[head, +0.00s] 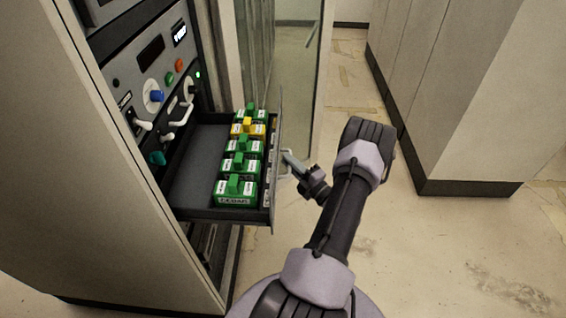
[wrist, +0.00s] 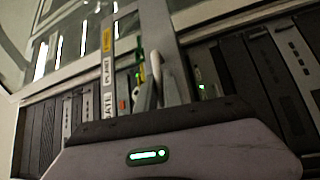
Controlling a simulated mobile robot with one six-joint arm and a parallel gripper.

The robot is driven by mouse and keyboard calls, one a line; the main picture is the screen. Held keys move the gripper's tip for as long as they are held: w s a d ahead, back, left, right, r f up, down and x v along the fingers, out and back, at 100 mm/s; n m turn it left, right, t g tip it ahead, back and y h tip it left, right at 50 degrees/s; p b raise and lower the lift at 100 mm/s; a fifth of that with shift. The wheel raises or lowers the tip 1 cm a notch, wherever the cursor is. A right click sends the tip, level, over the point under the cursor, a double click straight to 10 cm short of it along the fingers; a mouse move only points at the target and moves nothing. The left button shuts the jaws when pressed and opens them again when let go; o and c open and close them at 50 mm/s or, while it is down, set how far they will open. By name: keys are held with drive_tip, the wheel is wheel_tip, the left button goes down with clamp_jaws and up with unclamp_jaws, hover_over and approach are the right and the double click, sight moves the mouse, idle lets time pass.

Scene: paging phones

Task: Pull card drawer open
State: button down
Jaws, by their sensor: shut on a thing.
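The card drawer (head: 195,185) is pulled out of the equipment rack toward the right in the head view. It holds a row of green cards (head: 240,163) and one yellow card (head: 248,128) along its front side. My gripper (head: 287,158) is at the drawer's front panel (head: 277,160), shut on the pale handle (head: 285,175). In the wrist view the curved handle (wrist: 155,65) shows beside my gripper's fingers (wrist: 160,95). Part of the handle is hidden by the fingers.
The rack panel (head: 150,75) with knobs, switches and a small display stands behind the drawer. A glass door (head: 295,80) stands behind it. Grey cabinets (head: 450,90) line the right. The floor (head: 440,240) to the right of my arm is clear.

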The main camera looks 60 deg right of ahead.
idle(0.3)
drive_tip(key=c, duration=1.8)
unclamp_jaws()
drive_tip(key=shift+d, duration=0.1)
drive_tip(key=p+v, duration=0.2)
drive_tip(key=v, duration=1.5)
drive_tip(key=shift+s, duration=0.2)
